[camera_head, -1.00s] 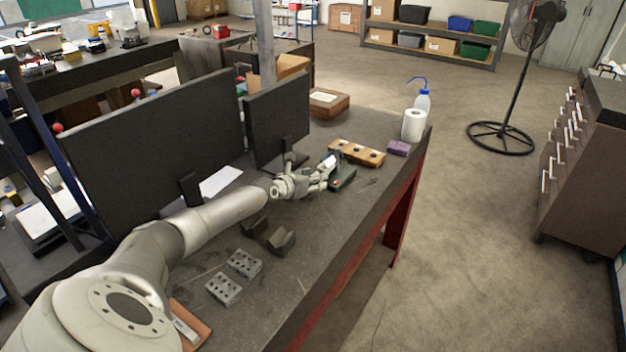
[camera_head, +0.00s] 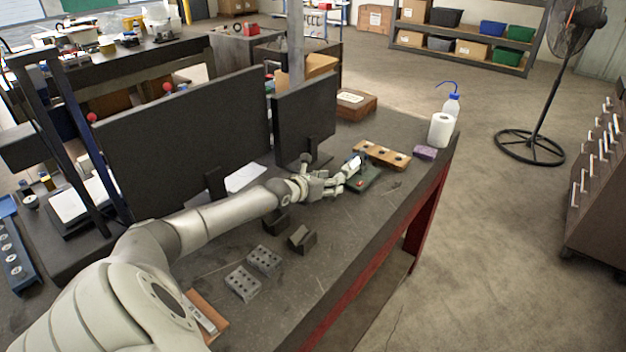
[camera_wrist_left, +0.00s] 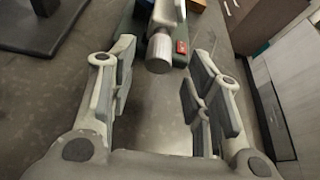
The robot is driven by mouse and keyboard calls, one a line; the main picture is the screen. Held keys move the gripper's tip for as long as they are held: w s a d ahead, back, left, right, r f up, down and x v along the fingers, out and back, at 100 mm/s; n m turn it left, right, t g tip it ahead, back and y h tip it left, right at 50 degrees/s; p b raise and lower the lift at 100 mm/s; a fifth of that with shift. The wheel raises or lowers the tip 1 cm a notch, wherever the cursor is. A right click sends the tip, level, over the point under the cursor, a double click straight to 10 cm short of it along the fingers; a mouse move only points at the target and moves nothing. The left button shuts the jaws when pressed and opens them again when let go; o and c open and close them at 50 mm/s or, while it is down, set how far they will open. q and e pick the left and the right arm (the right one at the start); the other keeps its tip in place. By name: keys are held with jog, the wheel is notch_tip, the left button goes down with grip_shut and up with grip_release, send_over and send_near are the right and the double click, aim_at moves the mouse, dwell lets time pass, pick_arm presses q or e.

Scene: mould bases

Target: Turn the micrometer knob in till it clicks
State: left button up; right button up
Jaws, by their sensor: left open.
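The micrometer knob (camera_wrist_left: 160,52) is a ribbed silver cylinder at the top middle of the left wrist view, attached to a pale grey body. It sits ahead of my open left gripper (camera_wrist_left: 158,95), roughly midway between the fingers and apart from them. In the head view my left gripper (camera_head: 343,178) reaches across the table beside the dark green stand (camera_head: 365,181), which has a red spot on it. The micrometer (camera_head: 357,161) is partly hidden there by the fingers. My right gripper is in neither view.
Two dark monitors (camera_head: 190,150) stand behind my left arm. A wooden block with holes (camera_head: 382,155), a purple sponge (camera_head: 425,153), a white roll (camera_head: 440,130) and a wash bottle (camera_head: 452,104) are beyond the micrometer. Grey drilled blocks (camera_head: 243,283) and dark V-blocks (camera_head: 301,239) lie nearer.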

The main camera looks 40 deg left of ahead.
pick_arm(q)
jog(key=v, duration=0.8)
jog(key=shift+w, duration=0.1)
dwell(0.4)
